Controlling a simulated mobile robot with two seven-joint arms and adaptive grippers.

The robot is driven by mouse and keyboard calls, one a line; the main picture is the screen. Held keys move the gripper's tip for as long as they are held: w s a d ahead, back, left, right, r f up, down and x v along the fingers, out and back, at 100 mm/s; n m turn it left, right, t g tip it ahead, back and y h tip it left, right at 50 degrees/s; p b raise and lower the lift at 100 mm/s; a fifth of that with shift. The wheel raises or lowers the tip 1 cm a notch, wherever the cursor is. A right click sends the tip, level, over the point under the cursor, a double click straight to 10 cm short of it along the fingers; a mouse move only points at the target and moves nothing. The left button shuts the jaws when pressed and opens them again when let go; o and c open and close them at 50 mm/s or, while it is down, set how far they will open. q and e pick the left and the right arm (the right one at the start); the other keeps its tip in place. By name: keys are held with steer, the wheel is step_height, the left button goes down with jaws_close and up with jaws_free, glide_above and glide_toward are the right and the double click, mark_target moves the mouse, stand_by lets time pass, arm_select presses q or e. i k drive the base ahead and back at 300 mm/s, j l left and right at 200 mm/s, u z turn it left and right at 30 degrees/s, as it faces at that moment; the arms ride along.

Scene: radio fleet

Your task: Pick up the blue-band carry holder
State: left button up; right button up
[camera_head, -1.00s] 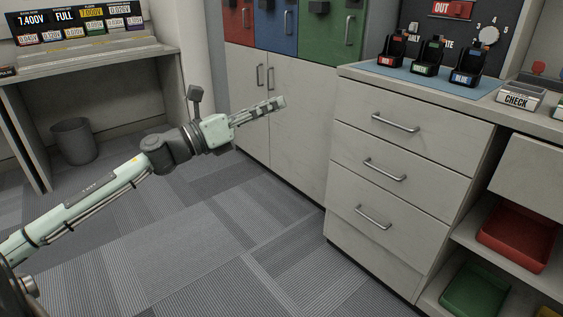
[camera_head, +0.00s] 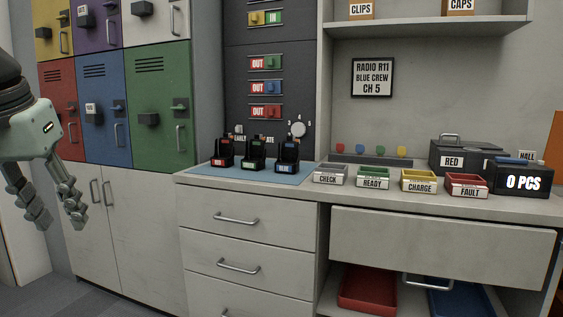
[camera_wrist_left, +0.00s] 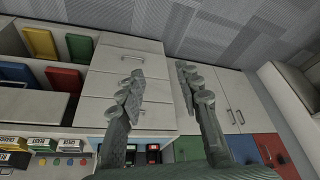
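The blue-band carry holder (camera_head: 287,157) is a black upright holder with a blue label. It stands at the right end of a row of three on a blue mat (camera_head: 207,174) on the counter. The red-band holder (camera_head: 222,155) is at the left end and the green-band holder (camera_head: 254,156) is between them. My left gripper (camera_head: 49,207) is at the far left of the head view, well apart from the holders. Its fingers are spread and empty, also in the left wrist view (camera_wrist_left: 160,72). There, dark holders show partly behind a finger. My right gripper is not in view.
Labelled trays, including CHECK (camera_head: 330,175) and FAULT (camera_head: 467,186), stand right of the mat. A dark panel (camera_head: 268,60) with a knob rises behind the holders. Coloured lockers (camera_head: 100,130) stand at left. A drawer (camera_head: 440,240) below the counter juts forward.

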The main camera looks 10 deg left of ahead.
mark_target(288, 154)
steer(key=i+j+z, duration=0.15)
steer(key=i+z, duration=0.3)
steer(key=i+j+z, duration=0.45)
steer(key=i+j, duration=0.2)
steer(key=i, duration=0.15)
steer(key=i+j, duration=0.25)
steer(key=i+z, duration=0.05)
steer(key=i, duration=0.05)
